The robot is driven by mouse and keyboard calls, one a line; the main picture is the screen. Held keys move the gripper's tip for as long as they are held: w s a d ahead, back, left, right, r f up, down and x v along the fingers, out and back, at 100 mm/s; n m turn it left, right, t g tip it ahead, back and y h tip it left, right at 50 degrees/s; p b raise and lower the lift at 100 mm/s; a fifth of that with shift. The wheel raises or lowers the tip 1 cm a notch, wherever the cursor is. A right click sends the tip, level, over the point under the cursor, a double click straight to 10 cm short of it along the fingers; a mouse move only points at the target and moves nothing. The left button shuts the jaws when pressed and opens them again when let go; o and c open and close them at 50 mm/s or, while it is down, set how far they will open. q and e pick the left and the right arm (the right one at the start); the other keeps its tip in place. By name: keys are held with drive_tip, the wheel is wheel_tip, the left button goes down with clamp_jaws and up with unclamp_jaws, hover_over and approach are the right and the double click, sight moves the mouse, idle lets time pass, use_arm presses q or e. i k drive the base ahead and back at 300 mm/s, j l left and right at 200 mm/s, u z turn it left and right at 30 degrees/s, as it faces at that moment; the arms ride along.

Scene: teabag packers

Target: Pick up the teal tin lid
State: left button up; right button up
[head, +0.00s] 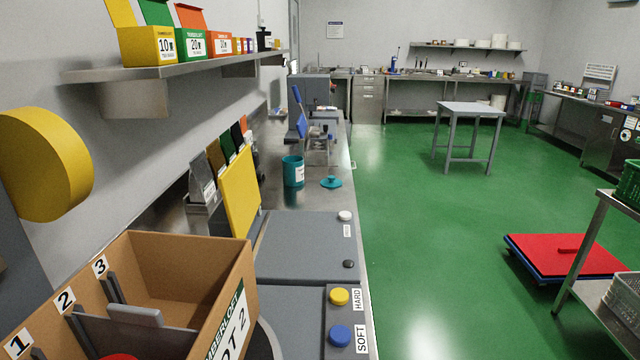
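The teal tin lid (331,182) lies on the steel counter (316,199), a flat disc with a small knob on top. It is to the right of the open teal tin (293,171), which stands upright with a white label. The lid and the tin are apart. Neither of my grippers shows in the head view.
A grey panel (305,245) with knobs and yellow and blue buttons fills the near counter. A cardboard box (190,255) with numbered slots stands at the near left. A yellow board (239,193) rises left of the tin. Green floor lies open to the right.

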sight(331, 182)
drive_tip(key=i+z, duration=0.1)
drive_tip(key=z, duration=0.65)
drive_tip(key=i, duration=2.05)
drive_tip(key=i+u, duration=0.1)
drive_tip(key=i, duration=0.6)
drive_tip(key=i+l, duration=0.15)
drive_tip(key=i, duration=0.55)
drive_tip(key=i+l+u, duration=0.15)
drive_tip(key=i, duration=0.6)
drive_tip(key=i+u, duration=0.2)
drive_tip(key=u, duration=4.2)
